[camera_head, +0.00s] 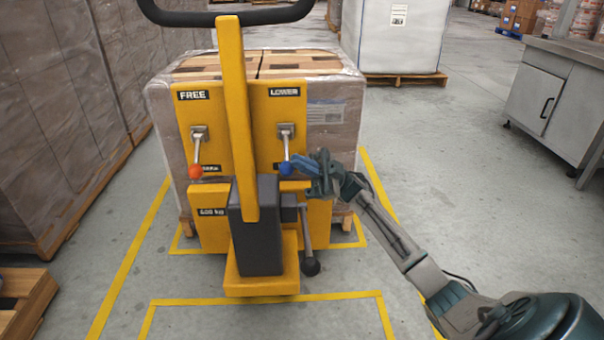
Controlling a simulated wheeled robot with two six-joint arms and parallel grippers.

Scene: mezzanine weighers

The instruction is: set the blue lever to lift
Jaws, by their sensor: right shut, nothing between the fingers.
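The blue lever (285,150) is on the right side of the yellow truck panel (256,125), under a sign reading LOWER (285,91). Its stem hangs down from a grey mount and its blue ball (285,169) is at the bottom, slightly tilted if at all. The sign below it is mostly hidden by the ball and my gripper. My right gripper (299,164) is shut and empty, its blue-grey fingertips just right of the ball; I cannot tell whether they touch it. My left gripper is not in view.
A second lever with an orange ball (195,171) hangs down under a FREE sign (193,95). The yellow mast (236,110) stands between the levers. A black-knobbed lever (310,266) is below.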

